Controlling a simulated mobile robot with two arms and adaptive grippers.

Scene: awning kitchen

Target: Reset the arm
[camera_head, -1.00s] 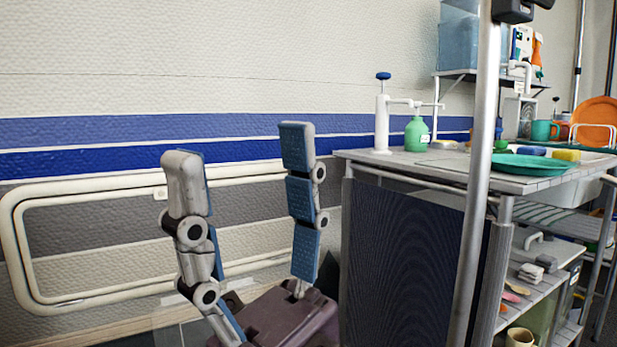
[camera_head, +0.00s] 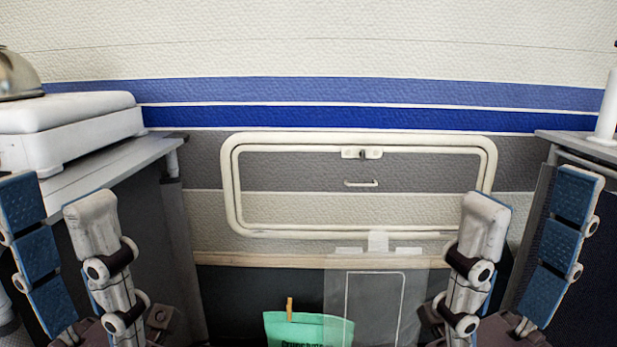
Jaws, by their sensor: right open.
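My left gripper (camera_head: 56,192) stands upright at the left edge of the head view. Its grey finger and its blue-padded finger are spread apart, with nothing between them. My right gripper (camera_head: 532,192) stands upright at the right side, also with fingers spread and nothing between them. The two grippers are wide apart, about level with each other. Most of both arms is hidden below the frame.
A white wall hatch (camera_head: 361,238) lies straight ahead between the grippers. A left counter (camera_head: 110,168) holds a white box (camera_head: 70,125). A right counter (camera_head: 575,140) stands behind my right gripper. A green bag (camera_head: 300,328) with a wooden peg sits low in the middle.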

